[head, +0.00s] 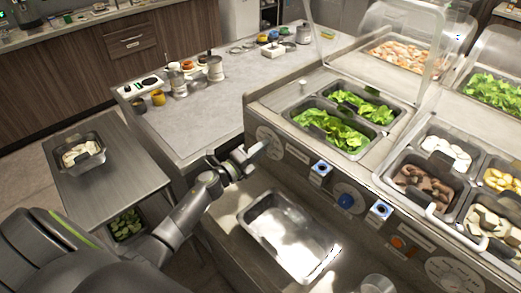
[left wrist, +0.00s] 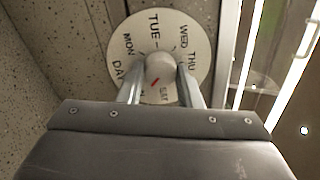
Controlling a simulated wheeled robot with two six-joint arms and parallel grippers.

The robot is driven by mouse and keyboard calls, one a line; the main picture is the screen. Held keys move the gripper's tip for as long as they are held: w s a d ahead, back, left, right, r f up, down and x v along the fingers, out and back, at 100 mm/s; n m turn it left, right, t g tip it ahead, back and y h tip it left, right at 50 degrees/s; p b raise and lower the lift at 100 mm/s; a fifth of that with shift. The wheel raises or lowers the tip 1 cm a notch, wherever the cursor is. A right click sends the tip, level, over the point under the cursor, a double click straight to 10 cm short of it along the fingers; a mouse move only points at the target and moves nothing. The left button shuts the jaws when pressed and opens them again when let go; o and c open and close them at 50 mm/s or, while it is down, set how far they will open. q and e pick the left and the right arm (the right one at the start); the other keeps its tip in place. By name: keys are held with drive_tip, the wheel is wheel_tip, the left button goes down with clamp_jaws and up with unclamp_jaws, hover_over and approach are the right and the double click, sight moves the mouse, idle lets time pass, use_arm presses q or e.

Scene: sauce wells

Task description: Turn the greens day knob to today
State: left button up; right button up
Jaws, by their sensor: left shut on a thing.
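The greens day knob (left wrist: 160,68) is a grey round knob on a white day dial (left wrist: 199,51). TUE is at the dial's top, with WED and THU on the right and MON on the left; SAT shows near the bottom. A short slanted red mark is on the knob's lower part; the exact day it points to is unclear. My left gripper (left wrist: 161,88) is shut on the knob, one finger on each side. In the head view my left gripper (head: 258,150) is at the counter's front panel, beside the dial (head: 268,138). My right gripper is not in view.
Pans of leafy greens (head: 332,130) sit above the panel. An empty metal tray (head: 285,235) lies below the panel. A side table (head: 118,160) stands left.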

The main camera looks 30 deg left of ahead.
use_arm(q)
drive_tip(key=shift+s+f, duration=0.1)
drive_tip(key=o, duration=1)
drive_tip(key=shift+c, duration=0.2)
drive_tip(key=r+b+v, duration=0.1)
drive_tip(key=b+v, duration=0.6)
drive_tip(key=v, duration=1)
drive_tip(key=shift+s+f, duration=0.15)
drive_tip(key=shift+f, duration=0.3)
drive_tip(key=shift+a, duration=0.15)
